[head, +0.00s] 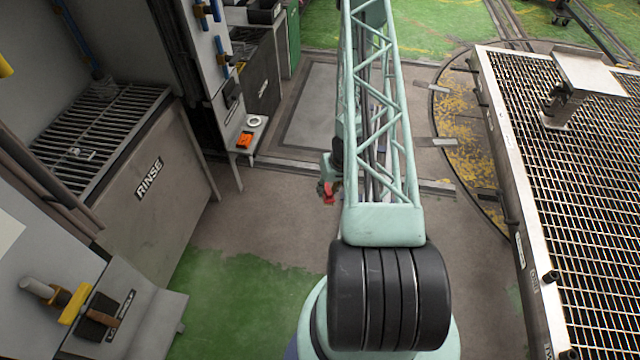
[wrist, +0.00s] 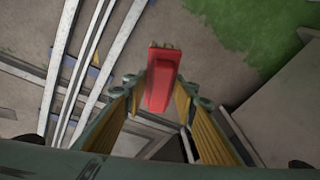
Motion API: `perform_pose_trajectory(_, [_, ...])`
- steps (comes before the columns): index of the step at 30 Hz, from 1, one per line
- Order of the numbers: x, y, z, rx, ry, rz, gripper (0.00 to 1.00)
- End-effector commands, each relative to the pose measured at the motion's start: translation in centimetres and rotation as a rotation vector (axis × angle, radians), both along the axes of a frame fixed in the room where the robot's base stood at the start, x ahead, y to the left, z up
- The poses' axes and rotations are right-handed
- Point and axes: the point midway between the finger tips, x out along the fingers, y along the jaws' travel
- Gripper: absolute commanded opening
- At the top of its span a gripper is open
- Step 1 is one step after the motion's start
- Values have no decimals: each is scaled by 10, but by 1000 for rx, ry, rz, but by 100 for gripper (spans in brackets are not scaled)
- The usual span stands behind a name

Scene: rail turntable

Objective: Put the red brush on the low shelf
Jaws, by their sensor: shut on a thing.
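The red brush (wrist: 162,78) is between the two yellow-padded fingers of my gripper (wrist: 158,96) in the wrist view, with its far end sticking out past the fingertips. In the head view my gripper (head: 328,184) is small, left of my lattice arm, and the red of the brush (head: 328,196) shows at its tip, above the floor. A small low shelf (head: 238,158) stands on a thin leg to the upper left of the gripper. It holds an orange block and a white ring. I cannot tell whether this is the shelf of the task.
A rinse basin (head: 150,185) with a grate stands at the left. A second ledge (head: 150,318) at the lower left bears a yellow-headed tool (head: 75,303) and a dark block (head: 100,315). A large grated table (head: 520,215) is at the right. Open floor lies between.

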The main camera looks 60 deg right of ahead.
Motion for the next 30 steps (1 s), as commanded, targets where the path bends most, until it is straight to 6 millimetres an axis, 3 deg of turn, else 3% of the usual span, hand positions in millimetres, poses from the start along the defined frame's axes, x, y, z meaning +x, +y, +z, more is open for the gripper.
perform_pose_trajectory(15, [-82, -7, 19, -128, -26, 187, 9])
perform_pose_trajectory(21, [-97, -6, 23, -151, -35, 227, 9])
perform_pose_trajectory(30, [-101, -7, 24, -158, -38, 237, 9])
